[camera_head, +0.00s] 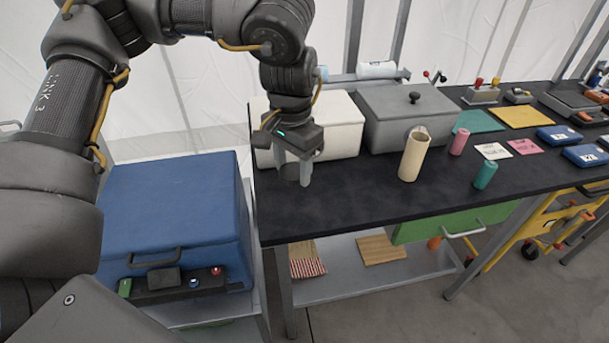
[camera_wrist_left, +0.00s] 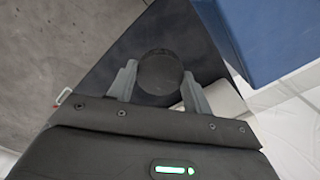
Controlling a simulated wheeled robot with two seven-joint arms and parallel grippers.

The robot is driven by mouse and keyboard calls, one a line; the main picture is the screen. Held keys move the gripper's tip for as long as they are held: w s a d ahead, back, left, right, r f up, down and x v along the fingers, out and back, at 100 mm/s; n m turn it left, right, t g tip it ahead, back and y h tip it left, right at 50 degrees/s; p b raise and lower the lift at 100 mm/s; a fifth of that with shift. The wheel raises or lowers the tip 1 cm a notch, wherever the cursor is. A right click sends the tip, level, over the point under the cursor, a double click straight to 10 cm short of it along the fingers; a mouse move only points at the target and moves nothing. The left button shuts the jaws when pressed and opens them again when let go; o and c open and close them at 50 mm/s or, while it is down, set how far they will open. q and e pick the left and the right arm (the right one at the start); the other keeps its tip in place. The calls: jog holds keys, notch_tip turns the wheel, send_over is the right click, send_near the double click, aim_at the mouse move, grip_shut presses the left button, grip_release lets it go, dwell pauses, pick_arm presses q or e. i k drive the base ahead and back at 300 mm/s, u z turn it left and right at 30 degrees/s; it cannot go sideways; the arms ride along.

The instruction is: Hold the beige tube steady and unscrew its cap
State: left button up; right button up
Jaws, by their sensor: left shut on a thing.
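The beige tube (camera_head: 413,156) stands upright on the dark tabletop in the head view, with no cap on it; its top looks open. My left gripper (camera_head: 297,178) is well to the left of the tube, over the left end of the table. It is shut on a dark round cap (camera_wrist_left: 160,78), which sits between the fingertips of the left gripper (camera_wrist_left: 160,88) in the left wrist view. In the head view the dark cap (camera_head: 289,172) is hard to tell from the tabletop. My right gripper is not in view.
A white box (camera_head: 340,130) and a grey lidded box (camera_head: 405,112) stand behind. A pink cylinder (camera_head: 459,141) and a teal cylinder (camera_head: 485,175) stand right of the tube. A blue case (camera_head: 175,210) is at the left. The tabletop between gripper and tube is clear.

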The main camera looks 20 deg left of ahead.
aim_at(417, 142)
jog(key=z, duration=2.3)
jog(key=k, duration=1.5)
jog(key=u, duration=0.5)
